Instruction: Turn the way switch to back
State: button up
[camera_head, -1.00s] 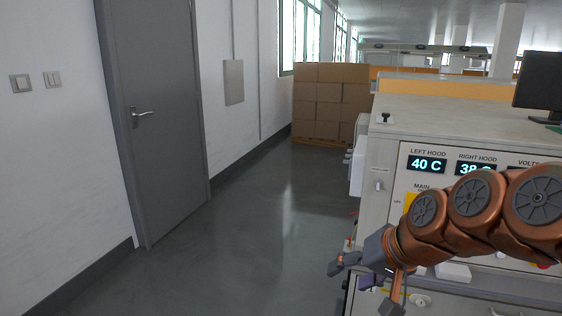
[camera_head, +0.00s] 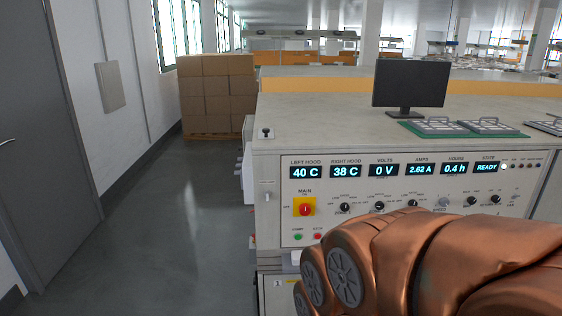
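The control panel (camera_head: 290,222) of the grey bench faces me, with a row of dark knobs, among them one at the left (camera_head: 348,207) and one farther right (camera_head: 471,202). A small light toggle (camera_head: 267,197) sits on the bench's left corner strip. A small black-topped switch (camera_head: 266,133) stands on the top's left corner. The labels are too small to read, so I cannot tell which is the way switch or how it is set. My copper arm covers the panel's lower right. My gripper is out of view.
The red main switch (camera_head: 305,209) on a yellow plate and green and red buttons are on the panel's left. A monitor (camera_head: 411,84) and green trays (camera_head: 434,127) stand on top. Stacked cartons (camera_head: 217,93) stand behind. The floor left of the bench is clear.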

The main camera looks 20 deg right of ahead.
aim_at(472, 200)
jog(key=k, duration=0.9)
jog(key=z, duration=1.2)
jog(key=i, duration=1.7)
jog(key=u, duration=0.1)
